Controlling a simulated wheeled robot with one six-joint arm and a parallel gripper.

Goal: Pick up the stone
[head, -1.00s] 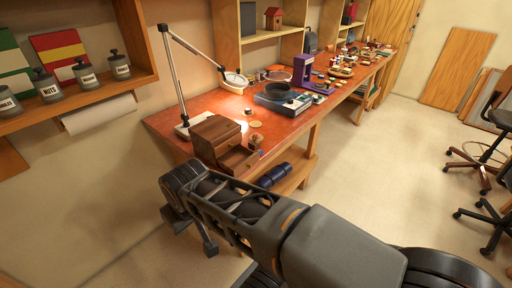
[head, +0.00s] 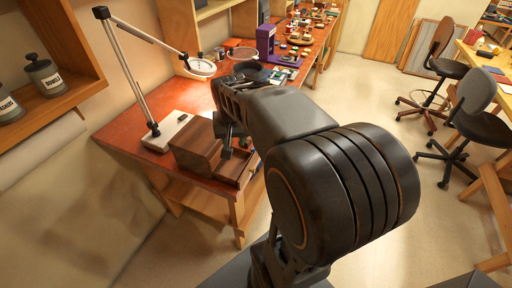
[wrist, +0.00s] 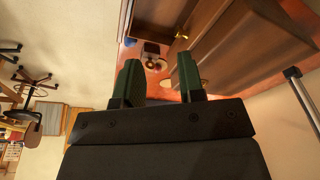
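I cannot clearly make out a stone in any view. My gripper (wrist: 158,70) is open, with its two green-padded fingers apart and nothing held between them. In the head view my gripper (head: 228,143) is beside the wooden drawer box (head: 192,150), above its pulled-out drawer (head: 246,172). In the wrist view a small dark block (wrist: 152,47) and a small round pale-and-reddish thing (wrist: 155,64) show beyond the fingertips; I cannot tell whether either is the stone. My arm hides part of the bench in the head view.
The drawer box with a brass knob (wrist: 182,35) fills the upper right of the wrist view. A lamp (head: 150,125) stands on the red bench (head: 120,133) left of the box. A purple device (head: 266,40) stands farther back. The floor (head: 375,115) right of the bench is open, with chairs beyond.

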